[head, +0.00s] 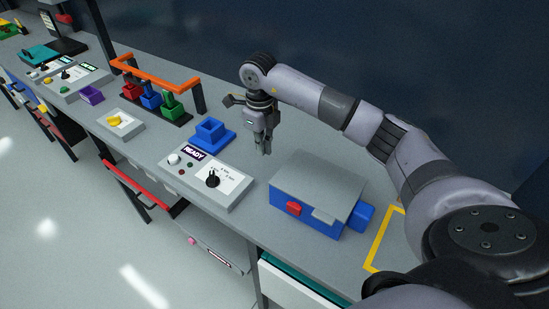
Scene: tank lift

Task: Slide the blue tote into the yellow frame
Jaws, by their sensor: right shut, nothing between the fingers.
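The blue tote (318,220) stands upright on the bench with a grey top, a red piece on its front and a blue block at its right end. The yellow frame (378,245) is a flat outline on the bench to the right of the tote. The tote is beside it, and much of the frame is hidden behind my right arm. My right gripper (264,152) points down, shut and empty, above the bench behind and left of the tote, apart from it. My left gripper is not in view.
A control box (205,175) with a READY display and knobs stands left of the tote. A blue open holder (210,134) sits behind it. An orange rail (155,75) stands over red, blue and green items farther left. A dark wall closes the back.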

